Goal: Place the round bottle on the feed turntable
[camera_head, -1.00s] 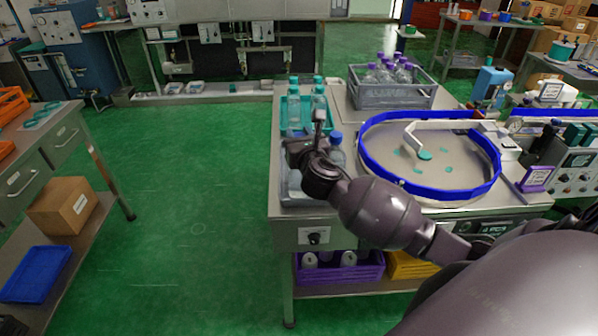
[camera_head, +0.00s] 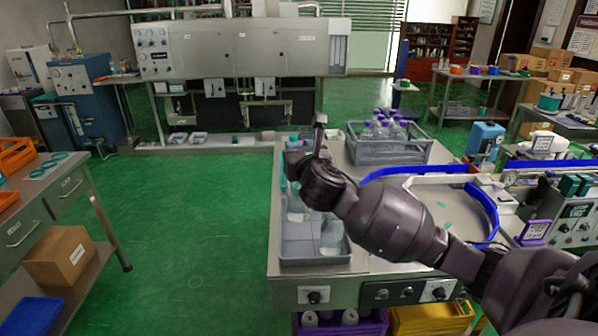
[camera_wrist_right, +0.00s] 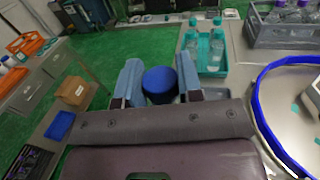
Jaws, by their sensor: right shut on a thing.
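My right gripper (camera_head: 303,160) is shut on a clear bottle (camera_head: 297,206), which hangs upright below it, over the grey tray (camera_head: 318,262) at the table's front left. In the right wrist view its round blue cap (camera_wrist_right: 160,82) sits between the two fingers. A second clear bottle (camera_head: 332,236) stands in the grey tray, its top hidden by my arm. The feed turntable (camera_head: 455,192), a round plate with a blue guide rail, is right of the gripper and partly hidden by my right arm. My left gripper is out of view.
A teal tray (camera_wrist_right: 211,68) with teal-capped bottles lies behind the grey tray. A grey crate (camera_head: 390,152) of purple-capped bottles stands behind the turntable. A purple-framed sign (camera_head: 535,232) stands at its right. Open green floor lies left of the table.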

